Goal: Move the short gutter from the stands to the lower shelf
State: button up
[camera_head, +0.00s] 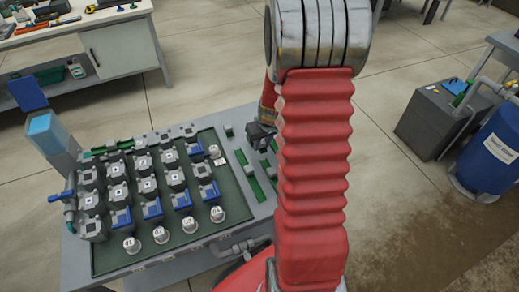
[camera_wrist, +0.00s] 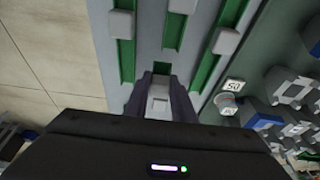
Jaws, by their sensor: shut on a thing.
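My gripper (camera_head: 262,140) is low over the right end of the skid, partly hidden by my red arm. In the wrist view its dark fingers (camera_wrist: 160,98) are shut on a small pale grey block (camera_wrist: 160,91). The block is in line with a short green slot in the grey panel (camera_wrist: 150,15); I cannot tell whether it touches the panel. I cannot make out a short gutter, its stands or the lower shelf for certain in either view.
A dark green tray (camera_head: 140,263) with several grey and blue valve blocks and white knobs fills the skid left of my gripper. Green slotted strips (camera_head: 247,176) lie close by. A blue drum (camera_head: 492,150) and grey tank (camera_head: 432,122) stand right. Open floor lies behind.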

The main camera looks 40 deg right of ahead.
jog(key=shift+f, duration=1.35)
jog(key=o, duration=1)
jog(key=shift+r, duration=0.1)
jog(key=shift+v, duration=6)
